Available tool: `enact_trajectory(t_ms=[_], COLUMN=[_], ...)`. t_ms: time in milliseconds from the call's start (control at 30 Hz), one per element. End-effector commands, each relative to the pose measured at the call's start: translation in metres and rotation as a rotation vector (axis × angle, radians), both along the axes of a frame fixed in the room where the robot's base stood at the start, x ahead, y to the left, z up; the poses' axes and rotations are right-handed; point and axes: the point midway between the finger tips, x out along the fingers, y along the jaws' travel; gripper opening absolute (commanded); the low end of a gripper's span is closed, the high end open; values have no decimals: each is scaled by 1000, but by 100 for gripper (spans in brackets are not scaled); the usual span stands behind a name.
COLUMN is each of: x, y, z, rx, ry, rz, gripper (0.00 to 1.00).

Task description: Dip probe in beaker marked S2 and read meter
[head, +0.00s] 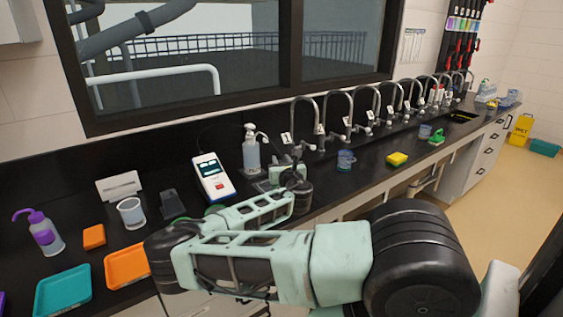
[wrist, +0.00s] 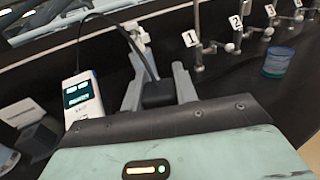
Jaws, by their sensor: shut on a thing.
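The meter (head: 213,178), a white handheld box with a dark lit screen and a red button, leans upright on the black bench; it also shows in the wrist view (wrist: 84,112). My gripper (head: 287,170) is right of it, over the bench. In the wrist view, my gripper (wrist: 158,88) is shut on a black block, apparently the probe's handle (wrist: 158,94), with a thin cable running to it. The probe's tip is hidden. A blue-banded beaker (head: 346,160) stands right of my gripper, also in the wrist view (wrist: 278,62). No S2 marking is legible.
A row of numbered taps (head: 320,138) lines the bench's back. A pump bottle (head: 251,152) stands behind my gripper. A clear beaker (head: 131,213), purple-capped wash bottle (head: 42,234), orange tray (head: 126,266) and teal tray (head: 63,291) are left. A yellow sponge (head: 397,159) lies right.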

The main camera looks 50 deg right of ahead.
Motion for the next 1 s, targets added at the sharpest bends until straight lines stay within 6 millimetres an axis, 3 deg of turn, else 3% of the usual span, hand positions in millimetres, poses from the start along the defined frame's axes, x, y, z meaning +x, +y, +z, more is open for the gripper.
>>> enact_trajectory(t_ms=[600,1000], x=[0,0], y=[0,0], z=[-30,-30], rx=[-1,-1], ry=[1,1], rz=[1,0], gripper=[9,9])
